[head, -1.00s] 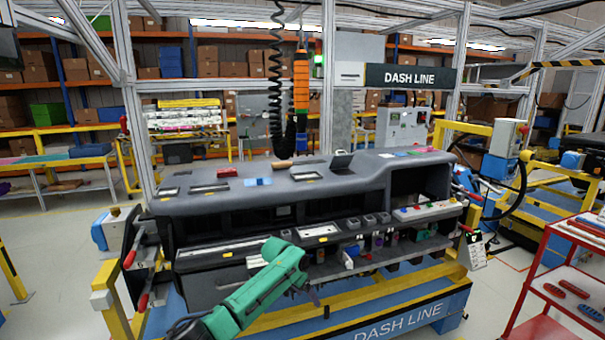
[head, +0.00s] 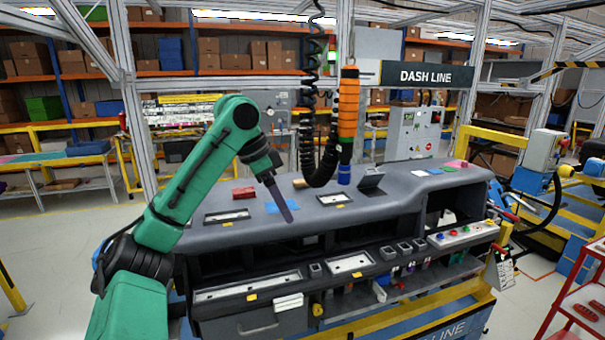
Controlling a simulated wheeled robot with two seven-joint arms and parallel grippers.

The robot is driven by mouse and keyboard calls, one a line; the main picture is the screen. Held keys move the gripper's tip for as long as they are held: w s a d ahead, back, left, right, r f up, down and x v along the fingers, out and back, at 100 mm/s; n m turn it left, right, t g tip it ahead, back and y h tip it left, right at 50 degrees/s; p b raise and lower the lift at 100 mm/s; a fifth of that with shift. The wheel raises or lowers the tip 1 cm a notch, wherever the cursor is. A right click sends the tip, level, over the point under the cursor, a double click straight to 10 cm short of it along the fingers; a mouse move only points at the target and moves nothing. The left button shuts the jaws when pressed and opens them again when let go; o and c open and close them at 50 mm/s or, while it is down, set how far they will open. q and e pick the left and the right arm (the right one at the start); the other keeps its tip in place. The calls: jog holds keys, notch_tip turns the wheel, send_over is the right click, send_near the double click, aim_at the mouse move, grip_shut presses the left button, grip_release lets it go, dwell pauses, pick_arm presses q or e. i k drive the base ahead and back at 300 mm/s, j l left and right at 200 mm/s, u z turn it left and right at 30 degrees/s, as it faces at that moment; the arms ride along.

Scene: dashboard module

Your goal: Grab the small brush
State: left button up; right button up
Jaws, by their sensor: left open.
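The small brush cannot be made out with certainty. A small tan piece (head: 300,183) lies on top of the grey dashboard module (head: 385,204), near its back edge, and may be the brush. A small red block (head: 243,192) lies further left on the same top. My left gripper (head: 286,212) hangs from the green arm over the left middle of the dashboard, fingers pointing down. It is open, with nothing seen between its fingers, to the left of and in front of the tan piece. My right gripper is out of view.
A hanging orange and black tool (head: 348,110) with a coiled hose comes down just behind the dashboard, close to the tan piece. A red cart (head: 580,300) stands at right.

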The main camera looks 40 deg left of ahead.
aim_at(301, 183)
jog(key=i+j, duration=0.35)
jog(key=j, duration=0.15)
jog(key=i+j, duration=0.3)
jog(key=j, duration=0.2)
jog(key=i+j, duration=0.35)
jog(key=j, duration=0.15)
